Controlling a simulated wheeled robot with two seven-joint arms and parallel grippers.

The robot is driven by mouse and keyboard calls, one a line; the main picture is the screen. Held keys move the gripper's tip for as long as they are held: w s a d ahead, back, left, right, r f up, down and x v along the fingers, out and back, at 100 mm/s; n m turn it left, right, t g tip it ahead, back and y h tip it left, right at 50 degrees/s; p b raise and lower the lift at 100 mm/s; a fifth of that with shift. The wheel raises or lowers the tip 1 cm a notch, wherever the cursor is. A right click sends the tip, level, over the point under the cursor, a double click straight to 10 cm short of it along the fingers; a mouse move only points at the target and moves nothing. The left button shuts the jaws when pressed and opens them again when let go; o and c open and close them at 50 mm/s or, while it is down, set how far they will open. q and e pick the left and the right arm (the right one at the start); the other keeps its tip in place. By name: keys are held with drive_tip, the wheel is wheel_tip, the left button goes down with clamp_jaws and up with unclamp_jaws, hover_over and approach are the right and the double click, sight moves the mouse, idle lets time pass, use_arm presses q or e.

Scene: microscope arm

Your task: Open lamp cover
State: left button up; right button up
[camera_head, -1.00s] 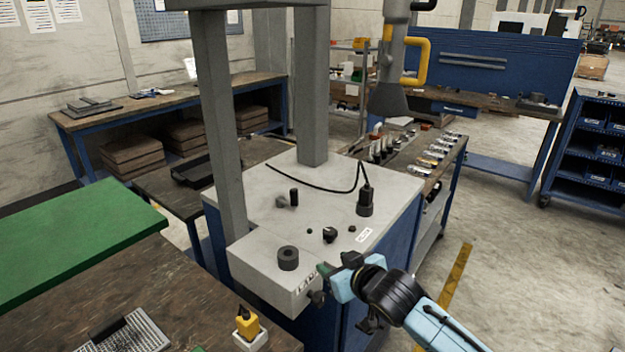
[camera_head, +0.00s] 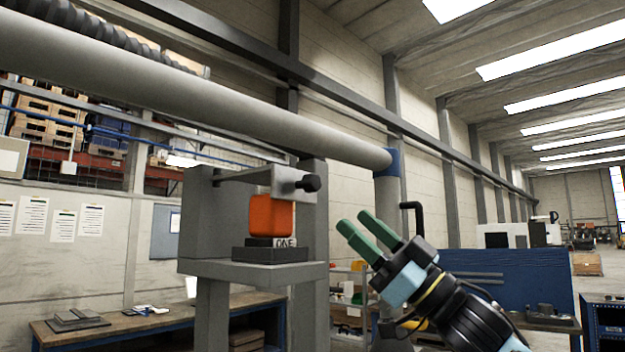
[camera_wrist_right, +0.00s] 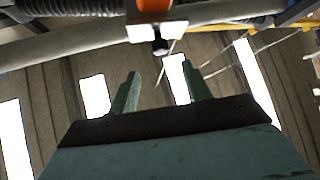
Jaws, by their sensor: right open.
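My right gripper (camera_head: 355,223), with green fingers, is open and empty to the right of the lamp and lower than the knob, apart from both. In the right wrist view the open fingers (camera_wrist_right: 161,76) point toward the black knob (camera_wrist_right: 160,46) and bracket (camera_wrist_right: 157,30), with part of the orange piece (camera_wrist_right: 155,6) above. My left gripper is not in view.
A thick grey pipe (camera_head: 230,115) crosses above and behind the stand (camera_head: 225,268). A wooden workbench (camera_head: 130,328) stands low at the left, and a blue panel (camera_head: 500,300) at the right. Open space shows between knob and gripper.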

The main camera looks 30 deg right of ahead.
sight(318, 185)
drive_tip(key=p+x, duration=0.5)
drive_tip(key=x, duration=0.5)
drive_tip(key=shift+r+p, duration=0.3)
drive_tip(key=shift+p, duration=0.05)
drive_tip(key=shift+w+a+r, duration=0.2)
drive_tip(key=shift+w+a, duration=0.1)
drive_tip(key=shift+w, duration=0.1)
clamp_jaws()
